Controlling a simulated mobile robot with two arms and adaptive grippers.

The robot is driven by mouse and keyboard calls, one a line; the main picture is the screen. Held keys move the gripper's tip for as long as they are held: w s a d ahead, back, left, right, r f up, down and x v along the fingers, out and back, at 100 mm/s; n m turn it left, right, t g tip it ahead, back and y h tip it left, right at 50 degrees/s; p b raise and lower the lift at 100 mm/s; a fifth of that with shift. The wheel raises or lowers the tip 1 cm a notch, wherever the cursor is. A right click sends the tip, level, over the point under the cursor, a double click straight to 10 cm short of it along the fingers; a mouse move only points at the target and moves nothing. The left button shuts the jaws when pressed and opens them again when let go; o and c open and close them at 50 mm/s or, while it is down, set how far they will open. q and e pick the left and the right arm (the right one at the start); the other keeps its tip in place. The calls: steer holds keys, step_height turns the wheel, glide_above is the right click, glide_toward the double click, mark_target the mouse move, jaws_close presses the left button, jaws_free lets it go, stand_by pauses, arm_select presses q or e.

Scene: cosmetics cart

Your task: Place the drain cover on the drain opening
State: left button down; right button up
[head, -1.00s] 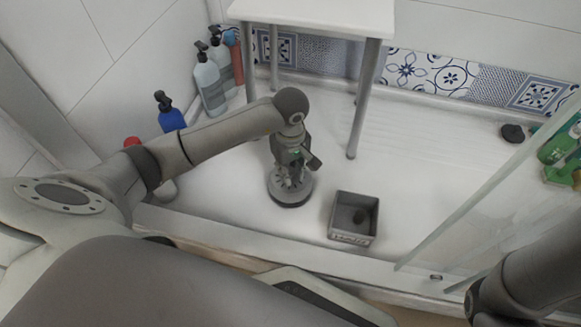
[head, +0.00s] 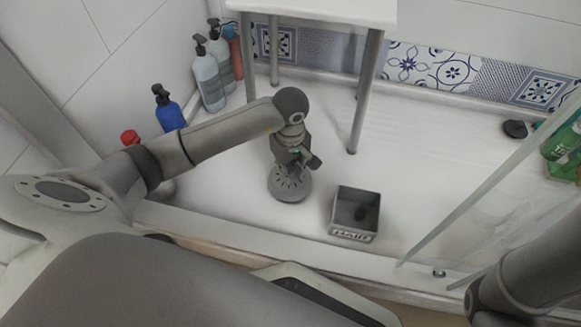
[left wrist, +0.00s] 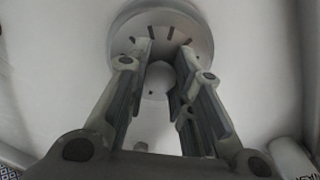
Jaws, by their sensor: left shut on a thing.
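The drain cover (head: 289,187) is a round grey disc with dark radial slots, above or on the white shower floor. My left gripper (head: 292,163) reaches down over it from above and is shut on it. In the left wrist view, the cover (left wrist: 197,33) shows beyond and between the fingertips (left wrist: 163,60), with a paler round centre part. The drain opening is not visible; the cover and gripper may hide it. I cannot tell whether the cover touches the floor. My right gripper is out of view.
A grey open box (head: 355,214) stands just right of the cover. A white stool (head: 310,12) stands behind it. Several bottles, including a blue one (head: 169,112), line the left wall. A glass panel (head: 490,195) and a dark round object (head: 514,128) are at right.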

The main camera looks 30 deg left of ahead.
mark_target(290, 170)
arm_select(q)
steer(key=shift+f, duration=0.2)
steer(key=c, duration=1.2)
jaws_free()
step_height(290, 170, up, 12)
